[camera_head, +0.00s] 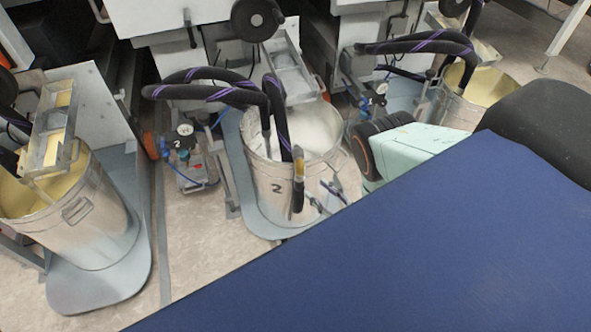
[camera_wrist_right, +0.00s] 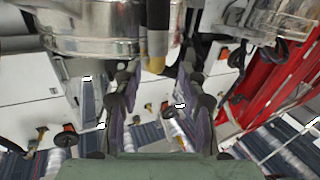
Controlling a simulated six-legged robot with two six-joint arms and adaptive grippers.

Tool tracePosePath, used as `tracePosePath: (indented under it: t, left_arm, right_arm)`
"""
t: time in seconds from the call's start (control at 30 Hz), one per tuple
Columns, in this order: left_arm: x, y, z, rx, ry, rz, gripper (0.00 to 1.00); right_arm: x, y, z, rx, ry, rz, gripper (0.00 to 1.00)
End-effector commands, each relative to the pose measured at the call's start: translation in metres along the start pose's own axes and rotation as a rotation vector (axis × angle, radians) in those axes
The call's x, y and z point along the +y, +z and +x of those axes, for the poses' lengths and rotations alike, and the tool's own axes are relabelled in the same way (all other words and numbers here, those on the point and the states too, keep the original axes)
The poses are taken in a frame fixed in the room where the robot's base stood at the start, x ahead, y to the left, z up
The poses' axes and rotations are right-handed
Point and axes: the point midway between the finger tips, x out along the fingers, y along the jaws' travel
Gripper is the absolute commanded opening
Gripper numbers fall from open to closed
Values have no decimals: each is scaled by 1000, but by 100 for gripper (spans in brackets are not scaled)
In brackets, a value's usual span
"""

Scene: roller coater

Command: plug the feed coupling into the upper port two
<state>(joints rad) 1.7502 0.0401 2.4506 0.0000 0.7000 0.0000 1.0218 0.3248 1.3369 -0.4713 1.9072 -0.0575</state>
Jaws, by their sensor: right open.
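The feed coupling (camera_head: 298,172) is a brass-yellow and dark end on a black hose with a purple stripe. It hangs in front of the metal drum (camera_head: 272,187) marked 2. My right gripper (camera_head: 326,198) is low in front of that drum, just right of the coupling's lower end. In the right wrist view my right gripper (camera_wrist_right: 157,74) is open, and the coupling's yellow tip (camera_wrist_right: 156,64) shows between its fingertips; contact cannot be told. A small unit (camera_head: 188,160) with a gauge and a 2 label stands left of the drum; its upper port cannot be made out. My left gripper is out of view.
A drum of yellow liquid (camera_head: 75,215) stands at the left, another (camera_head: 478,100) at the upper right. Hoses (camera_head: 215,93) arch over the middle drum. White machine housings (camera_head: 160,17) line the back. Bare floor (camera_head: 190,235) shows left of the middle drum.

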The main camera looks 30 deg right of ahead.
Motion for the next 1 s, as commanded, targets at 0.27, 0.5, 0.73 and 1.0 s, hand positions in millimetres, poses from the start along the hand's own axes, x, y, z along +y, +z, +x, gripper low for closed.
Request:
tracePosePath:
  t: [0.27, 0.5, 0.73, 1.0]
  left_arm:
    - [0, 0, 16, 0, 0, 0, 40]
    - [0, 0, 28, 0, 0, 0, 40]
    - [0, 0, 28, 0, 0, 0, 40]
    - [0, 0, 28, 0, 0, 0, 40]
  right_arm:
    - [0, 2, 34, 2, -1, -1, 41]
    - [0, 2, 66, 0, -3, 0, 41]
    - [0, 1, 74, -2, -3, 0, 41]
    - [1, 1, 74, -2, -3, 0, 25]
